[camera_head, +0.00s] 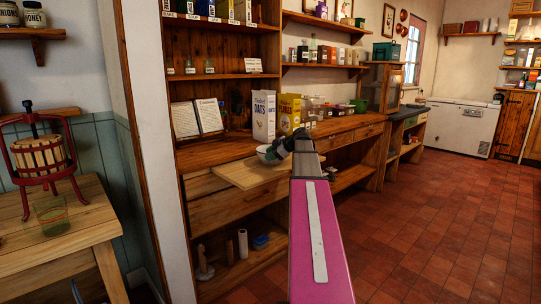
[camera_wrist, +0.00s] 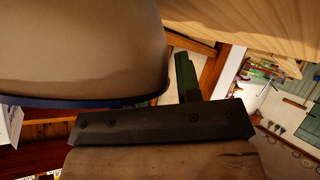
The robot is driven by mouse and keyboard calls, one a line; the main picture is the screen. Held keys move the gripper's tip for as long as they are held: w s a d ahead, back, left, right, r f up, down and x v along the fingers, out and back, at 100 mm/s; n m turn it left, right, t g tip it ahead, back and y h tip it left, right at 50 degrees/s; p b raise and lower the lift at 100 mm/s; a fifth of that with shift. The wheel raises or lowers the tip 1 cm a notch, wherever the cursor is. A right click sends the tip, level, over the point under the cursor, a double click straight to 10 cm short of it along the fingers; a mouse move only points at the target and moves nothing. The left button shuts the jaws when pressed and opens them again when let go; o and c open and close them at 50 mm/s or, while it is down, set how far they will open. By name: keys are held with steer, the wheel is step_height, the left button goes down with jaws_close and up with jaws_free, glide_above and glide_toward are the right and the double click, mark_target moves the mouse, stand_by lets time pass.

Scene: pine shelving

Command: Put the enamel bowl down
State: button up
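The enamel bowl (camera_head: 267,154) is pale with a dark blue rim. In the head view it shows small, over the pale pull-out board (camera_head: 240,174) of the pine dresser. In the wrist view the bowl (camera_wrist: 80,45) fills the upper left, very near the camera. My gripper (camera_head: 283,147) is at the bowl's right side. One dark green finger (camera_wrist: 187,76) shows near the middle, against the bowl's edge; the other finger is hidden behind the bowl. The gripper looks shut on the bowl's wall. I cannot tell whether the bowl's base touches the board.
An oats box (camera_head: 263,117) and a yellow box (camera_head: 289,114) stand on the counter just behind the bowl. A propped open book (camera_head: 197,118) stands to their left. The board's left part is bare. A table with a fruit press (camera_head: 41,158) is at far left. The tiled floor at right is clear.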

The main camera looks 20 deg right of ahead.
steer(key=shift+r, duration=0.1)
steer(key=v, duration=1.2)
